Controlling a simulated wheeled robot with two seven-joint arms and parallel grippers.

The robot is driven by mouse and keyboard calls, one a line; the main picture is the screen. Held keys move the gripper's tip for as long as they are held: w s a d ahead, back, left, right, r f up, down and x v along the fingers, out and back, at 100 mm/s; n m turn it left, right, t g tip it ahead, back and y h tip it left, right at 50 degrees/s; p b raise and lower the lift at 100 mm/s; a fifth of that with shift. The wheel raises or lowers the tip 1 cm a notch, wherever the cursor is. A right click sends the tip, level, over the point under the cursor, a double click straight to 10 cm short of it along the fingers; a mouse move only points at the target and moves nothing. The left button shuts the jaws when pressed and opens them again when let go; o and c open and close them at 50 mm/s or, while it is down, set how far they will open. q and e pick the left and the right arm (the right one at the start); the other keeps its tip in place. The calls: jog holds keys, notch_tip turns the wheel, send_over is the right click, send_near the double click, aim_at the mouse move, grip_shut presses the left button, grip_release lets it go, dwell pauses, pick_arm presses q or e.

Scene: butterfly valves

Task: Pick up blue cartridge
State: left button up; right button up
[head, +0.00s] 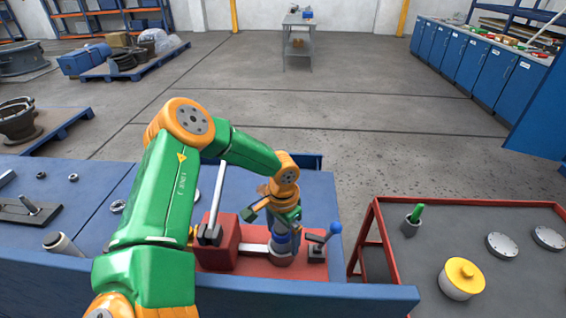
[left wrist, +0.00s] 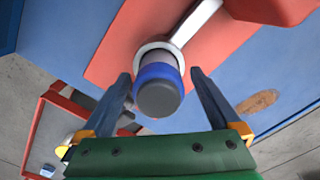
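The blue cartridge (head: 282,239) stands upright in a light ring-shaped holder on a red plate (head: 215,264). In the left wrist view the cartridge (left wrist: 157,72) shows a blue band and a dark grey top end. My left gripper (head: 284,220) is above the cartridge, pointing down. In the left wrist view its two fingers (left wrist: 160,76) are open, one on each side of the cartridge, with a gap to it on both sides. In the head view the gripper partly hides the cartridge's top. My right gripper is in neither view.
A red block with a metal lever (head: 218,200) stands left of the cartridge. A grey, red-framed table (head: 400,285) at the right holds a yellow round part (head: 461,278) and grey discs.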

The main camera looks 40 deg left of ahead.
pick_arm(q)
jog(key=shift+s+r, duration=0.2)
jog(key=shift+s, duration=0.05)
jog(key=c, duration=1.4)
jog(key=shift+w, duration=0.15)
grip_shut()
